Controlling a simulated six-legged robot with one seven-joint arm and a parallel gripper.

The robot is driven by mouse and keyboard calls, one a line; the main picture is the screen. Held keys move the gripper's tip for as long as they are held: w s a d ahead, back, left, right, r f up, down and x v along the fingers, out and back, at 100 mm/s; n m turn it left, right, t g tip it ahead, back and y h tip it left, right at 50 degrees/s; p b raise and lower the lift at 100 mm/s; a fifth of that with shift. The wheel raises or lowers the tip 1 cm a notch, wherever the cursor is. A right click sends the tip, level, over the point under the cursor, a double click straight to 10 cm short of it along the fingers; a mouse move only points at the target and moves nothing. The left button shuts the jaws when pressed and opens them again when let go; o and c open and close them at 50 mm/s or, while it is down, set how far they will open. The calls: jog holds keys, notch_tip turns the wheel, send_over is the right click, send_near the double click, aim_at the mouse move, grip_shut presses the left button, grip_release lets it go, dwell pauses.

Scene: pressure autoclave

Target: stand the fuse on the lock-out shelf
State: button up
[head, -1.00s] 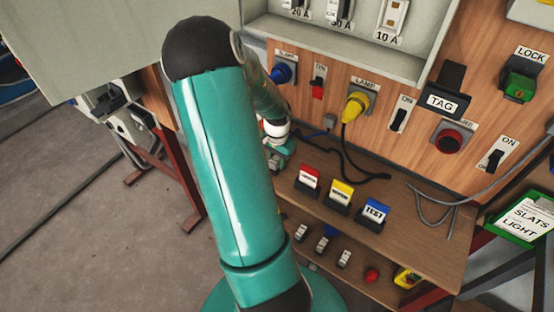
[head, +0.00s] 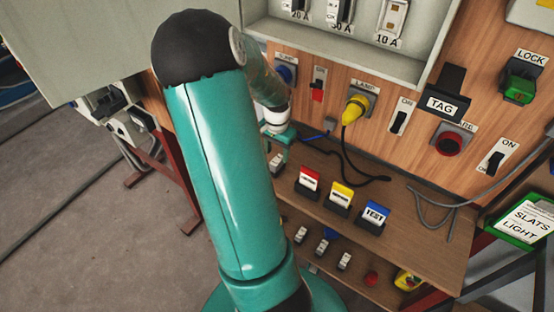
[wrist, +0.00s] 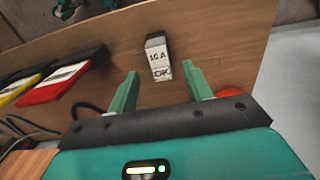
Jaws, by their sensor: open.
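The fuse (wrist: 158,58), a small pale block with a dark top marked "10 A" and "OK", rests on the wooden shelf (wrist: 215,45) in the wrist view. In the head view the fuse (head: 276,162) shows at the left end of the wooden shelf (head: 408,238), left of the red card. My gripper (wrist: 160,72) is open, one finger on each side of the fuse's near end, with a visible gap on both sides. In the head view my gripper (head: 279,140) is just above the fuse, partly hidden by my arm.
Red (head: 309,181), yellow (head: 340,195) and blue "TEST" (head: 374,214) cards stand in dark holders right of the fuse. A yellow plug (head: 354,107) with a black cable hangs from the panel behind. Several small fuses and a red knob (head: 371,278) sit on a lower ledge.

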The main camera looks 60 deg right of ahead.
aim_at(277, 160)
notch_tip(277, 160, up, 6)
jog(key=shift+r, duration=0.2)
jog(key=w+a+r+n+t, duration=0.1)
jog(key=w+a+r+n, duration=0.25)
jog(key=a, duration=0.45)
jog(key=w+a+r+n+t, duration=0.1)
jog(key=w+a+r+n, duration=0.3)
jog(key=a, duration=0.3)
jog(key=w+a+r+n+t, duration=0.1)
jog(key=w+a+r+n, duration=0.1)
jog(key=w+a+r, duration=0.45)
jog(key=s+a+r+n+t, duration=0.1)
jog(key=a+n, duration=0.4)
jog(key=a, duration=0.5)
jog(key=s+a+r+n+t, duration=0.1)
jog(key=s+a+r+n, duration=0.2)
jog(key=a, duration=0.8)
jog(key=s+n, duration=0.2)
jog(key=s, duration=0.1)
jog(key=shift+t, duration=0.3)
jog(key=shift+r, duration=0.1)
